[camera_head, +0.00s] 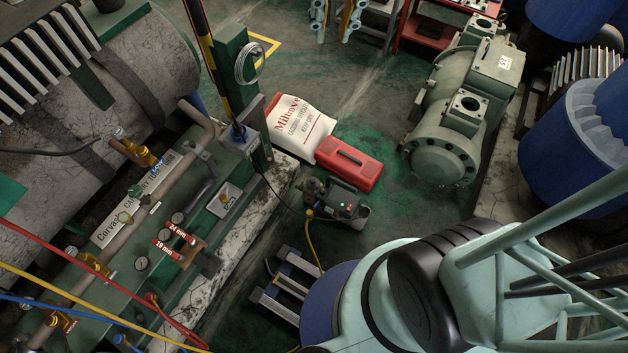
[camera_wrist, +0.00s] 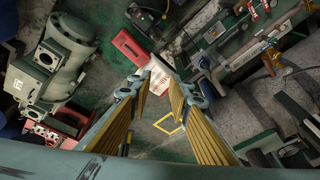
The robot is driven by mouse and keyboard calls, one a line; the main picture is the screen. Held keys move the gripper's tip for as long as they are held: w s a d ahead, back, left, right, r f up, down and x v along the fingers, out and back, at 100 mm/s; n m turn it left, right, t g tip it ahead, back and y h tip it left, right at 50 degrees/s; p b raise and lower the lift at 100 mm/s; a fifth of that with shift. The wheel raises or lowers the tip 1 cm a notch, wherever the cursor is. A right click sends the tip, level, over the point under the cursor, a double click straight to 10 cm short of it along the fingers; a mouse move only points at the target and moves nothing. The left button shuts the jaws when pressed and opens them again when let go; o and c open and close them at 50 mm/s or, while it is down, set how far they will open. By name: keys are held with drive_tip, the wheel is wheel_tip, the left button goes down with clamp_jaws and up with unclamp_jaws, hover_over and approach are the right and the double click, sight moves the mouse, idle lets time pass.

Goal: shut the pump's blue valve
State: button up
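The dark pump (camera_head: 340,203) stands on the floor near the middle of the head view, with a small green light and a yellow hose beside it. It also shows at the top of the wrist view (camera_wrist: 152,14). I cannot make out a blue valve on it. A blue fitting (camera_head: 124,342) shows at the bottom left, on the green pipe skid, not on the pump. My gripper (camera_wrist: 160,88) shows in the wrist view with its two yellow-padded fingers spread apart and nothing between them.
A red case (camera_head: 349,163) and a white bag (camera_head: 300,127) lie beyond the pump. The green skid (camera_head: 205,238) with pipes and gauges is at left. Red, yellow and blue hoses (camera_head: 60,281) cross the lower left. A green compressor (camera_head: 450,125) stands at right.

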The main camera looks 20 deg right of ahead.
drive_tip(key=w+f+m+p, duration=0.1)
drive_tip(key=w+f+m, duration=0.2)
drive_tip(key=w+f, duration=1.35)
drive_tip(key=w+f+m+g+p, duration=0.1)
drive_tip(key=w+f, duration=0.2)
drive_tip(key=f, duration=0.8)
drive_tip(key=w+f+m+g, duration=0.1)
drive_tip(key=w+f, duration=0.1)
drive_tip(key=f, duration=0.9)
drive_tip(key=m+g+p, duration=0.1)
drive_tip(key=m+p, duration=0.1)
drive_tip(key=m, duration=0.2)
hover_over(316, 204)
wheel_tip(316, 204, down, 46)
drive_tip(key=shift+r, duration=0.25)
drive_tip(key=shift+d, duration=0.1)
drive_tip(key=shift+f, duration=0.15)
drive_tip(key=shift+f+b, duration=2.35)
drive_tip(key=shift+f, duration=1.8)
